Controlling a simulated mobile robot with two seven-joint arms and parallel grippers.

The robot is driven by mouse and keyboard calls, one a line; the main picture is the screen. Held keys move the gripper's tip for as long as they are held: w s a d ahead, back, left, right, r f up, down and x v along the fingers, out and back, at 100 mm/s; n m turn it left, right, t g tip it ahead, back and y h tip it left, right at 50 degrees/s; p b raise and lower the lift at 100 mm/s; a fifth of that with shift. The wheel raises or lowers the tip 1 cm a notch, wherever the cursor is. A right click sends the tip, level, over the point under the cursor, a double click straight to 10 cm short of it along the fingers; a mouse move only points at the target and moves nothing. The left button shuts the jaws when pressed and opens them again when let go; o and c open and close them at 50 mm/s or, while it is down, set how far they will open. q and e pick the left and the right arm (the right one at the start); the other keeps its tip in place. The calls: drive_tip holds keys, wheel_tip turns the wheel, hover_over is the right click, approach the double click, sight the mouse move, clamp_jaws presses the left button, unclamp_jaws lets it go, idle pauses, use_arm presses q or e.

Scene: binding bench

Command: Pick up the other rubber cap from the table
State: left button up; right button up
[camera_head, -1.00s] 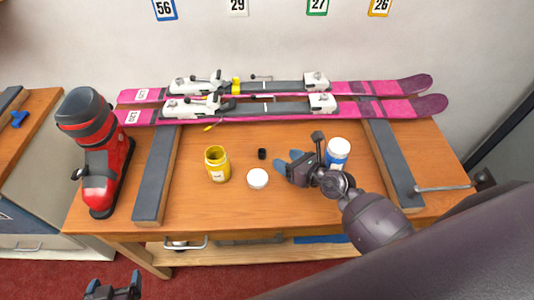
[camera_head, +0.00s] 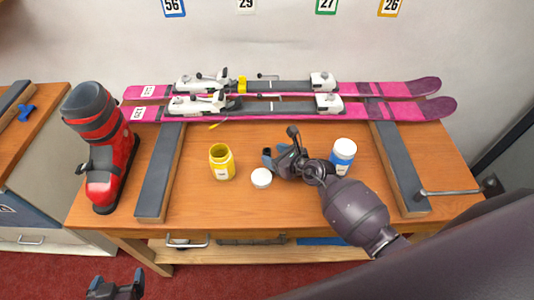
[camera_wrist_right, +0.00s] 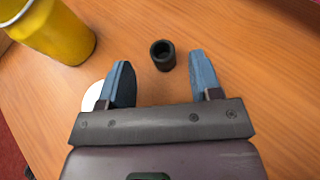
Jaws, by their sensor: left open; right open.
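The black rubber cap (camera_wrist_right: 163,55) stands on the wooden table in the right wrist view, just beyond and between the spread fingers of my right gripper (camera_wrist_right: 160,80). It looks like a small hollow cylinder with its opening up. My right gripper (camera_head: 268,157) is open and empty, low over the middle of the table. In the head view the cap is hidden behind this gripper. My left gripper (camera_head: 117,284) is open and empty at the bottom left, in front of the bench. I see only one rubber cap.
A yellow jar (camera_head: 221,162) and a white lid (camera_head: 261,178) stand left of my right gripper. A blue-and-white jar (camera_head: 342,155) is close on its right. Pink skis (camera_head: 400,108) rest across padded supports (camera_head: 160,175) behind. A red ski boot (camera_head: 101,150) stands at left.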

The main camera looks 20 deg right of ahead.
sight(268, 151)
drive_tip(key=shift+x, duration=1.55)
drive_tip(key=shift+w+d, duration=0.1)
drive_tip(key=shift+r, duration=0.1)
drive_tip(key=c, duration=1)
